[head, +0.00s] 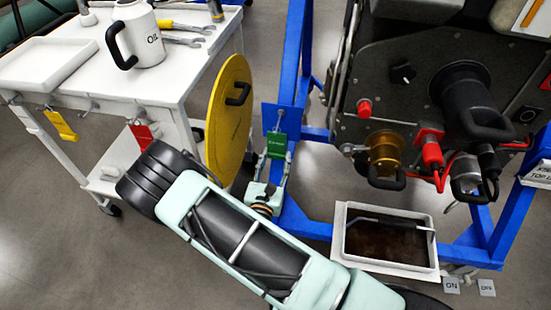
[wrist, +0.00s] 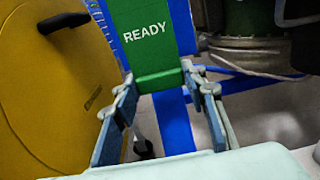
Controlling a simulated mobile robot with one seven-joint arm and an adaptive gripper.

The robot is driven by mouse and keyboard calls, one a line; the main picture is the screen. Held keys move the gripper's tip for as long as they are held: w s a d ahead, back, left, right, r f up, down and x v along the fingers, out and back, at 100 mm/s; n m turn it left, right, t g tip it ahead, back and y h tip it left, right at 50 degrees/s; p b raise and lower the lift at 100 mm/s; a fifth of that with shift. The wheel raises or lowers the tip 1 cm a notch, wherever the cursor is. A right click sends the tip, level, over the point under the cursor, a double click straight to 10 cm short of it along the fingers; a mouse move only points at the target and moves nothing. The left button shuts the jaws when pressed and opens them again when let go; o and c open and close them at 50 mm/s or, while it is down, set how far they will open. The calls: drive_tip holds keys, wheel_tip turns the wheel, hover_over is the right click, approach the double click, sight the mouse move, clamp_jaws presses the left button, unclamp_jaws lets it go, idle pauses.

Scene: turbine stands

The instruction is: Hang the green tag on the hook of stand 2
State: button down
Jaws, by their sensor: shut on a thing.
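The green tag (head: 277,144) is upright in front of a blue stand post (head: 293,60). In the wrist view the tag (wrist: 148,40) reads "READY", and its lower edge lies between my two fingertips. My gripper (head: 276,157) is shut on that lower part. A small blue plate (head: 283,115) on the post is just above and behind the tag. The hook cannot be made out, and I cannot tell whether the tag's top touches it. No stand number is readable.
A yellow disc (head: 229,115) with a black handle stands close left of my gripper. A white cart (head: 60,75) carries an oil jug (head: 135,35), with yellow (head: 60,124) and red (head: 140,134) tags hanging from it. The engine (head: 425,90) and a drip tray (head: 388,240) are at right.

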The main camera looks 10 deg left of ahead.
drive_tip(key=c, duration=1)
unclamp_jaws()
drive_tip(key=shift+o, duration=0.2)
drive_tip(key=s+p, duration=0.1)
drive_tip(key=s, duration=0.6)
drive_tip(key=shift+a, duration=0.2)
